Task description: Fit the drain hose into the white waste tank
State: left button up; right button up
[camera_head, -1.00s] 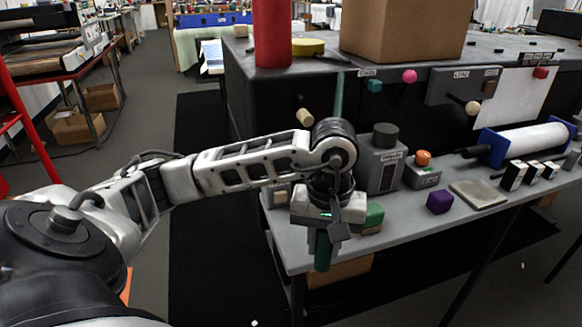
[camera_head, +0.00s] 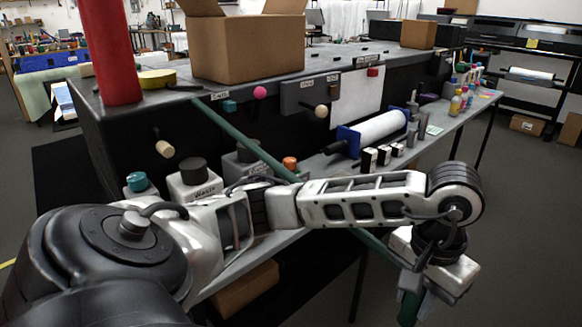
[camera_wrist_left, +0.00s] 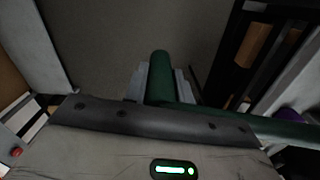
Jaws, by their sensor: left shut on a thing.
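The green drain hose (camera_head: 250,142) runs from the dark machine's front, down behind my left arm, to my left gripper (camera_head: 411,296). The gripper is shut on the hose near its end, out past the front of the bench over the floor. In the left wrist view the hose (camera_wrist_left: 160,72) stands between the fingers (camera_wrist_left: 161,86) and bends off to the right. A white tank with a dark cap (camera_head: 193,180) stands on the bench left of the gripper, partly behind my arm. My right gripper is out of view.
A greyer capped container (camera_head: 238,165) and a teal-capped one (camera_head: 138,184) stand beside the white tank. A blue-ended roller (camera_head: 378,130) and small black-and-white blocks (camera_head: 383,156) lie farther along the bench. A cardboard box (camera_head: 248,288) sits below.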

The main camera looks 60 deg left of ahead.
aim_at(194, 181)
jog(key=z, duration=0.75)
jog(key=k, duration=1.4)
jog(key=u, duration=0.7)
